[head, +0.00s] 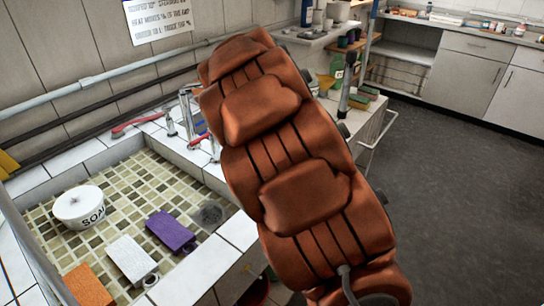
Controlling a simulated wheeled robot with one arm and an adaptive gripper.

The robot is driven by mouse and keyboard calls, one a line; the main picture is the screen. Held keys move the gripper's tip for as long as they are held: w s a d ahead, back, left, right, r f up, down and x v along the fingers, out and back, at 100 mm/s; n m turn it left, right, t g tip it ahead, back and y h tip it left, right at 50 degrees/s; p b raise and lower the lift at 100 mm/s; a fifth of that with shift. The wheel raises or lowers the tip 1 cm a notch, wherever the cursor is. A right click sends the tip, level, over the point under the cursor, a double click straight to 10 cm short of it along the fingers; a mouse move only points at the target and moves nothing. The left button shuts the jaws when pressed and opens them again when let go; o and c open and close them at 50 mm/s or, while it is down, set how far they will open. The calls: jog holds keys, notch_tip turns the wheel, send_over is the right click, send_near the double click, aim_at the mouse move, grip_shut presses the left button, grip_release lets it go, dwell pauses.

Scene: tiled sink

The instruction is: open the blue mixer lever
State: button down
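The tiled sink (128,180) is at the lower left. A chrome tap (187,112) stands on its back rim, just left of my brown padded arm. A red lever (198,139) sits lower on the rim beside the tap. My arm crosses the middle of the view and hides what is behind it. My gripper is not visible.
A red-handled fitting (136,123) lies along the back rim. In the sink are a white soap pot (79,207) and orange (88,287), white (131,259) and purple (171,231) blocks. Pipes run along the wall. Open floor (440,180) is at the right.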

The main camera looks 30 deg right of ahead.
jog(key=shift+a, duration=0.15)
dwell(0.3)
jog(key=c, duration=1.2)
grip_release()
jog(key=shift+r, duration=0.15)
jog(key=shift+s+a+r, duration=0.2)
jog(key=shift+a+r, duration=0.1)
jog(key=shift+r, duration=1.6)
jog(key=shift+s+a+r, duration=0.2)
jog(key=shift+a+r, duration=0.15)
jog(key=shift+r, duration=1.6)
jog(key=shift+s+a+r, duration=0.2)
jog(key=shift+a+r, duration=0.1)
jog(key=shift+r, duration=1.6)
